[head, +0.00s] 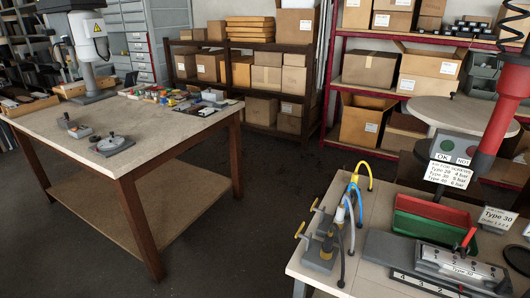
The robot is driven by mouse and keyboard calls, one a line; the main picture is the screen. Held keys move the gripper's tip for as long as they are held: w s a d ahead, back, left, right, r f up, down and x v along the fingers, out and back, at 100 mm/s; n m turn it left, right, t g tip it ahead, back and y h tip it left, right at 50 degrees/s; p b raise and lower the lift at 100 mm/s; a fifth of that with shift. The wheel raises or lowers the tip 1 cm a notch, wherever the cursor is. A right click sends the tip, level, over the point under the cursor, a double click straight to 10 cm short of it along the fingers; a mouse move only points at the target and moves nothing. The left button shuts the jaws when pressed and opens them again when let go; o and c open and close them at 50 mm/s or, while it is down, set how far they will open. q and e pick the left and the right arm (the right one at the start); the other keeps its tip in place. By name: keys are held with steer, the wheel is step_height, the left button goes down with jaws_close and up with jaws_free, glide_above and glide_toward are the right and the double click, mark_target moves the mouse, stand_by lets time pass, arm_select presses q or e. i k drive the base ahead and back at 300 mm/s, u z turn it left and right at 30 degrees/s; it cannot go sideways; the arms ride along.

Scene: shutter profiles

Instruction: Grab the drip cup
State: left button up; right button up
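I cannot pick out a drip cup for certain. At the lower right, a workbench (318,262) carries fittings with yellow, blue and grey hoses (347,205) on grey blocks with brass-coloured handles. On the left table (190,130) stand two small grey devices, one round-topped (113,143) and one smaller (75,128). Neither of my grippers is in view.
Shelves with cardboard boxes (368,68) line the back. A white and grey machine (88,45) stands at the left table's back. A red column with a coiled cable (497,105) hangs over the right bench. Dark floor (265,215) lies open between the tables.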

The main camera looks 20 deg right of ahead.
mark_target(349, 170)
steer(key=u, duration=0.1)
steer(key=i, duration=2.05)
steer(key=z, duration=1.45)
steer(key=i, duration=1)
steer(key=z, duration=1)
